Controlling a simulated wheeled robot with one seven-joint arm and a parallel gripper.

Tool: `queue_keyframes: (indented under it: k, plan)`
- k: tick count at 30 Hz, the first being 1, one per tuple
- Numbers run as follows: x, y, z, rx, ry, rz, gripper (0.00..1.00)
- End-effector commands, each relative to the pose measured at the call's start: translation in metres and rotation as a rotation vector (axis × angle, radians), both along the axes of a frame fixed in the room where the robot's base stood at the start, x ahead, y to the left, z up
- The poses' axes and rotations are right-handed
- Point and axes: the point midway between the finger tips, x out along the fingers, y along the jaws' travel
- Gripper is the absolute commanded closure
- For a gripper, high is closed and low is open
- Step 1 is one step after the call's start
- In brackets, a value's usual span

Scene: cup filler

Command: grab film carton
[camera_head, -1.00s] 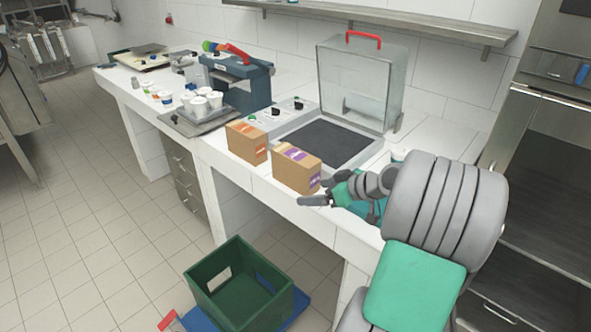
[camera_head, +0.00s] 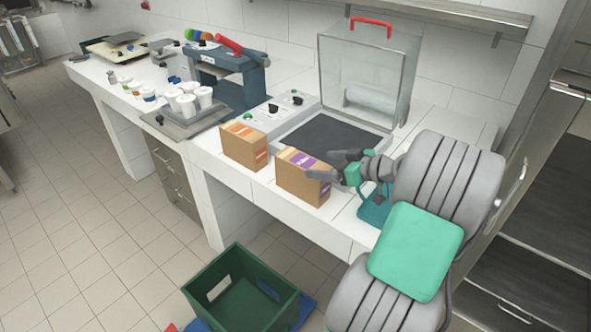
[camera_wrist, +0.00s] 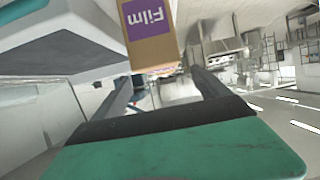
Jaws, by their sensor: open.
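The film carton (camera_head: 303,177) is a brown box with a purple label, standing upright on the counter's front part. In the wrist view the film carton (camera_wrist: 150,30) shows its purple "Film" label, just beyond and roughly between the fingertips. My gripper (camera_head: 333,165) is at the carton's right end, with its fingers pointing left towards it. In the head view one finger overlaps the carton's near right edge; I cannot tell whether it touches. In the wrist view my gripper (camera_wrist: 164,80) is open with nothing between its fingers.
A similar carton with an orange label (camera_head: 245,146) stands just left of the film carton. Behind is a sealing machine with a dark bed (camera_head: 330,140) and raised clear lid (camera_head: 365,80). White cups (camera_head: 188,102) stand further left. A green crate (camera_head: 240,290) is on the floor below.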

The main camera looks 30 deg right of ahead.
Motion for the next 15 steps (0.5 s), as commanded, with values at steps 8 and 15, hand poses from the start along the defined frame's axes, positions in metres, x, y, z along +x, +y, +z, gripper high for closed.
queue_keyframes:
  k: [8, 15]
  plan:
    - [0.026, 0.011, -0.010, 0.002, 0.002, 0.006, 0.15]
    - [0.061, 0.024, -0.028, 0.001, 0.002, 0.005, 0.15]
